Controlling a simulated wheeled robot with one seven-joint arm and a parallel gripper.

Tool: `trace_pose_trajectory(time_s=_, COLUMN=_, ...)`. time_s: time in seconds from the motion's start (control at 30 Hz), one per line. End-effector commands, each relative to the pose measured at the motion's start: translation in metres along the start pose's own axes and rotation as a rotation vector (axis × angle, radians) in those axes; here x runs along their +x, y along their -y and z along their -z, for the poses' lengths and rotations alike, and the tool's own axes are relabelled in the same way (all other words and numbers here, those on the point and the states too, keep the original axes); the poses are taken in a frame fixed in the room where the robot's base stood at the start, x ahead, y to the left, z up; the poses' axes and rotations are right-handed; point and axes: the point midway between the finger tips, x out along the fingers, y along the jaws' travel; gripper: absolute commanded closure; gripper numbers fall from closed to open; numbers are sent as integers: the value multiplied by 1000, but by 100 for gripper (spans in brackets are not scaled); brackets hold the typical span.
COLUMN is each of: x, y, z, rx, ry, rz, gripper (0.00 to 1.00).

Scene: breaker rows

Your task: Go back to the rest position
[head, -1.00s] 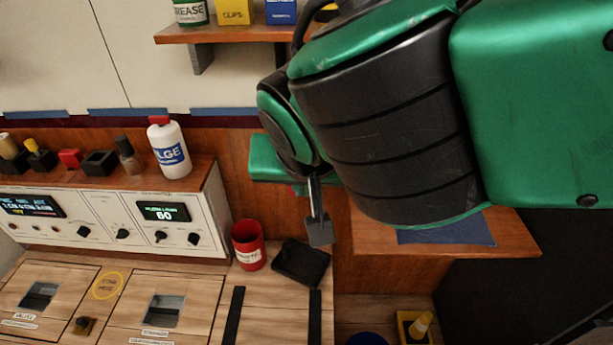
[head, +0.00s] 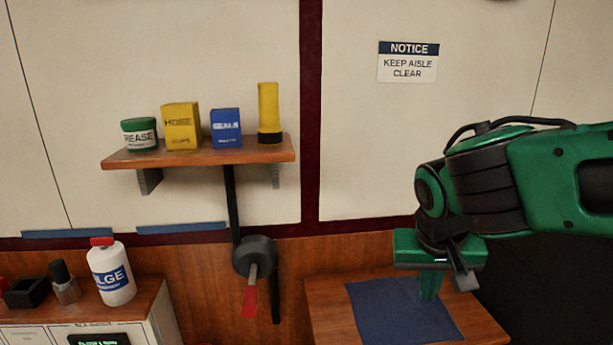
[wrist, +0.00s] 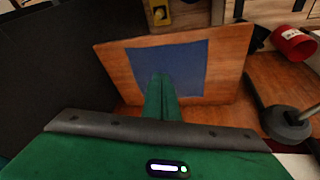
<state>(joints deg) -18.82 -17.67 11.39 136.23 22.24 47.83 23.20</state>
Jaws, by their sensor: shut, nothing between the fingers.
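My gripper (head: 429,288) is at the right in the head view, green, with its fingers pointing down above a wooden side table (head: 325,317) with a dark blue mat (head: 375,308). In the wrist view the green fingers (wrist: 161,92) are together and hold nothing. They show in front of the blue mat (wrist: 195,65), apart from any object as far as I can tell.
A dark round wall fitting with a red-tipped lever (head: 250,298) is left of my gripper. A wall shelf (head: 200,153) holds a grease tub, two boxes and a yellow torch. A white bottle (head: 112,275) stands on the console at lower left. A red cup (wrist: 293,43) shows in the wrist view.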

Motion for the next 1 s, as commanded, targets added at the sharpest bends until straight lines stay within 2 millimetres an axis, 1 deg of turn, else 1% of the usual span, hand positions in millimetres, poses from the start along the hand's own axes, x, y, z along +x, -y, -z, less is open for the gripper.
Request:
trace_pose_trajectory(time_s=0.03, x=6, y=-30, z=-2, rx=43, ry=34, rz=-17, gripper=100)
trace_pose_trajectory(time_s=0.1, x=14, y=-66, z=-11, rx=84, ry=83, rz=-33, gripper=100)
trace_pose_trajectory(time_s=0.17, x=19, y=-95, z=-22, rx=122, ry=125, rz=-39, gripper=100)
trace_pose_trajectory(time_s=0.2, x=21, y=-112, z=-30, rx=145, ry=153, rz=-40, gripper=100)
trace_pose_trajectory(time_s=0.27, x=25, y=-137, z=-44, rx=183, ry=194, rz=-37, gripper=100)
trace_pose_trajectory(time_s=0.3, x=26, y=-152, z=-55, rx=206, ry=221, rz=-31, gripper=100)
trace_pose_trajectory(time_s=0.4, x=28, y=-181, z=-82, rx=262, ry=279, rz=-9, gripper=100)
trace_pose_trajectory(time_s=0.5, x=29, y=-200, z=-107, rx=306, ry=322, rz=18, gripper=100)
trace_pose_trajectory(time_s=0.63, x=28, y=-211, z=-128, rx=342, ry=354, rz=48, gripper=100)
trace_pose_trajectory(time_s=0.77, x=28, y=-214, z=-136, rx=354, ry=365, rz=62, gripper=100)
trace_pose_trajectory(time_s=1.0, x=28, y=-214, z=-136, rx=354, ry=366, rz=63, gripper=100)
